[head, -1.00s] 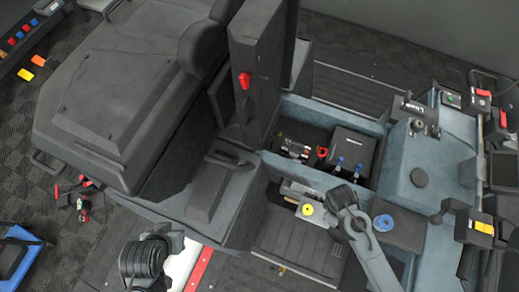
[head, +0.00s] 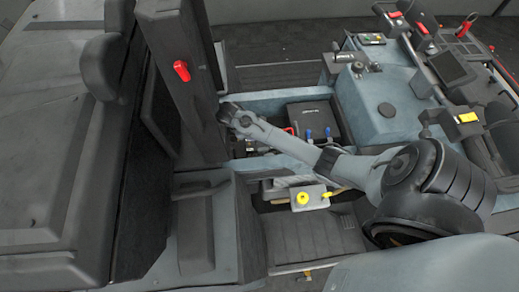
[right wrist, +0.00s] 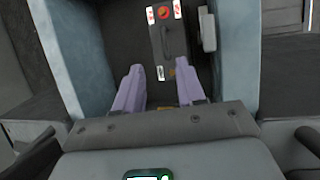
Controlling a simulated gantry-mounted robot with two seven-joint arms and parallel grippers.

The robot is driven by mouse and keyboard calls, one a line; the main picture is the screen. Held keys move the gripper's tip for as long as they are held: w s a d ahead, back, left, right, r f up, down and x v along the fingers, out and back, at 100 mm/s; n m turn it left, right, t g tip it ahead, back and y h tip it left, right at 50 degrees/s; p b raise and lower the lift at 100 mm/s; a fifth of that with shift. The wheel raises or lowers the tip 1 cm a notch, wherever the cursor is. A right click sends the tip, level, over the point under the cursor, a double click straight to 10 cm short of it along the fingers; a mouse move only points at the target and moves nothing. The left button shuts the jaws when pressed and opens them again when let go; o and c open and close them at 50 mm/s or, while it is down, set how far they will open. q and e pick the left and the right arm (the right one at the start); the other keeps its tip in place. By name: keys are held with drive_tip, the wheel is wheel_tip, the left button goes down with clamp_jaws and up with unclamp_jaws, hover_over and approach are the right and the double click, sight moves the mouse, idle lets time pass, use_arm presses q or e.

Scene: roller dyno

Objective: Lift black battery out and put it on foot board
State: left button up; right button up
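The black battery (head: 308,115) sits in the blue-walled compartment in the head view, with blue terminal caps on its near side. Its near part is partly hidden by my right arm. The ribbed dark foot board (head: 315,238) lies in front of the compartment. My right arm reaches across to the compartment's left end; its gripper is hidden in the head view. In the right wrist view my right gripper (right wrist: 160,72) is open and empty, its two purple fingers pointing into the compartment toward a dark unit with a red knob (right wrist: 163,13). My left gripper is not in view.
A tall dark panel with a red handle (head: 181,71) stands left of the compartment. A box with yellow knobs (head: 303,198) sits between compartment and foot board. A blue-grey console (head: 378,100) is to the right. The seat (head: 50,130) fills the left.

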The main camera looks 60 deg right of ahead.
sight(251, 147)
drive_tip(key=x, duration=0.3)
drive_tip(key=shift+s+f, duration=0.1)
drive_tip(key=shift+f, duration=0.05)
drive_tip(key=shift+s+x, duration=0.2)
drive_tip(key=shift+x, duration=2.4)
drive_tip(key=shift+a, duration=0.15)
drive_tip(key=shift+c, duration=0.5)
clamp_jaws()
